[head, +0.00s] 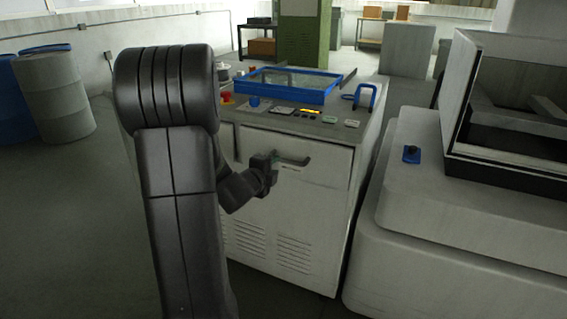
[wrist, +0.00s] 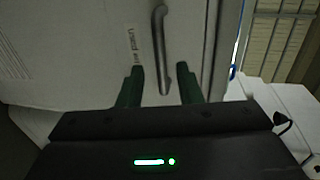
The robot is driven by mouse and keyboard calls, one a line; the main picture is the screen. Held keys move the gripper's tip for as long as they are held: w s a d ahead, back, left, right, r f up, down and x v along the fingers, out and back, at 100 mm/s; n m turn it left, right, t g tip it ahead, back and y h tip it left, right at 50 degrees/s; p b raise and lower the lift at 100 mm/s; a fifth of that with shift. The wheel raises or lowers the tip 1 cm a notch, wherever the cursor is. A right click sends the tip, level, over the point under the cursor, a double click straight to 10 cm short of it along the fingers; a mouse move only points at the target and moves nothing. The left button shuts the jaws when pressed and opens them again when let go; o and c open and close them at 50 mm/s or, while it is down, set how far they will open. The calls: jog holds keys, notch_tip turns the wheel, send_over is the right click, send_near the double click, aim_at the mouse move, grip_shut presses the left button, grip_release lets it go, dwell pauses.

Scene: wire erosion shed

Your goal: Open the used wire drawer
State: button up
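The used wire drawer (head: 318,164) is a pale front panel in the upper part of a white cabinet, and it looks shut. Its dark bar handle (head: 292,161) shows in the head view. Whether the fingers touch the handle cannot be told. In the head view my gripper (head: 274,160) is at the handle's left end, partly hidden by my arm.
The cabinet top holds a blue-framed tray (head: 285,97), a red button (head: 227,98), small panels and a blue clamp-like part (head: 366,95). A large white machine (head: 470,210) stands close on the right. Barrels (head: 55,93) stand at the left, with open floor before them.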

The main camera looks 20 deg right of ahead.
aim_at(282, 161)
jog(key=x, duration=0.7)
jog(key=shift+w+d, duration=0.1)
jog(key=shift+w, duration=0.05)
grip_shut()
